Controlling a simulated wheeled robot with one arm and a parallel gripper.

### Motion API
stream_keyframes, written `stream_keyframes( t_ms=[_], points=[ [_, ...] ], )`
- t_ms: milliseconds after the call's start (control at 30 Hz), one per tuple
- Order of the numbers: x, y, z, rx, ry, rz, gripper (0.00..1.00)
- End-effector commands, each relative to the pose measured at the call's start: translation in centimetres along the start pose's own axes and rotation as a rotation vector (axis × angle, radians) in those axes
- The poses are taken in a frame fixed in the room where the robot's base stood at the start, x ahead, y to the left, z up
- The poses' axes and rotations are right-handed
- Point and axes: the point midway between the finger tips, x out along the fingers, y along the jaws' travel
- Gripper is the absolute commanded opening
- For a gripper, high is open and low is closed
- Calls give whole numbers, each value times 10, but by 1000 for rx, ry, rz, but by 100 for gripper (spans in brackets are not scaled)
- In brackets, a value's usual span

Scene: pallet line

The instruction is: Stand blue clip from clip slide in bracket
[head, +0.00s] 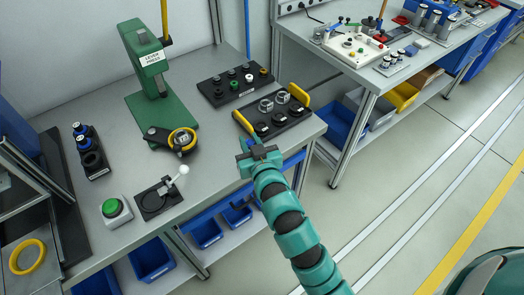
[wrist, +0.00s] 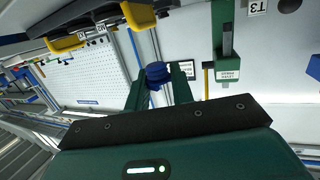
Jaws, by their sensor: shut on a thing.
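My gripper (wrist: 158,85) is shut on a ribbed blue piece, the blue clip (wrist: 157,73), in the wrist view. The clip sits between the two green fingertips. In the head view my gripper (head: 258,154) is at the front right edge of the near bench, just in front of a black tray with yellow handles (head: 284,128). The clip is too small to make out clearly there. I cannot tell which fixture is the clip slide or the bracket.
The bench (head: 215,160) holds a green lever press (head: 146,65), a black rack with coloured pegs (head: 240,97), a black holder with blue-topped parts (head: 97,172), a green button (head: 112,208) and a small lever unit (head: 153,205). A second bench (head: 345,62) stands beyond a gap.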

Motion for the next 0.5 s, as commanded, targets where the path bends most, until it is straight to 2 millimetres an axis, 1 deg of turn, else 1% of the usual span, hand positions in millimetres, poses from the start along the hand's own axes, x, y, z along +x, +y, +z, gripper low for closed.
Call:
stream_keyframes(
  t_ms=[33, 67, 100, 300, 400, 500],
  points=[
    [6, 10, -2, 1, -4, 5, 3],
    [9, 15, 1, 1, -7, 8, 3],
    [13, 16, 8, 1, -8, 4, 3],
    [30, 32, 32, 0, -7, 3, 3],
    [36, 38, 42, 2, -6, 3, 3],
    [40, 41, 47, 2, -4, 1, 3]
  ],
)
